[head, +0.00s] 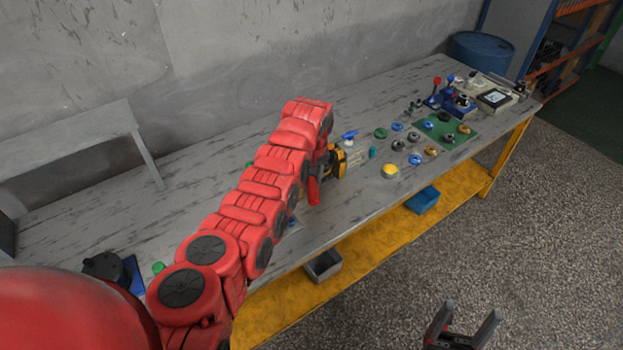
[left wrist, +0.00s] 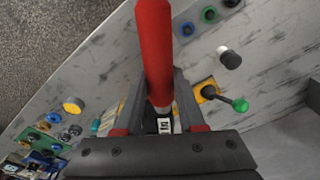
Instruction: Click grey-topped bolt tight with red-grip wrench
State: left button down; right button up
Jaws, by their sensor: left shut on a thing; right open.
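My left gripper (left wrist: 160,76) is shut on the red-grip wrench (left wrist: 154,38). Its red handle stands out between the fingers in the left wrist view, with a short pale metal part near the jaws. In the head view my red arm mostly hides this gripper, and the red grip (head: 313,190) shows just past the arm's end, above the bench. The wrench's head is not clearly visible. I cannot make out the grey-topped bolt for certain in either view. My right gripper (head: 462,326) is open and empty, over the floor in front of the bench.
The grey workbench (head: 225,128) carries a yellow button (head: 390,171), a green board (head: 446,130) with several round parts, and red- and blue-knobbed levers at its far right. A green-knobbed lever (left wrist: 239,104) is near the left gripper. A blue barrel (head: 482,52) stands behind.

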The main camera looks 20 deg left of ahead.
pick_arm(q)
jog(key=shift+f, duration=0.25)
jog(key=shift+w+f+b, duration=0.15)
jog(key=shift+f+b, duration=0.2)
jog(key=shift+b, duration=0.1)
jog(key=shift+f, duration=0.1)
jog(key=shift+f+b, duration=0.2)
jog(key=shift+b, duration=0.1)
jog(key=shift+s+f, duration=0.1)
jog(key=shift+s, duration=0.15)
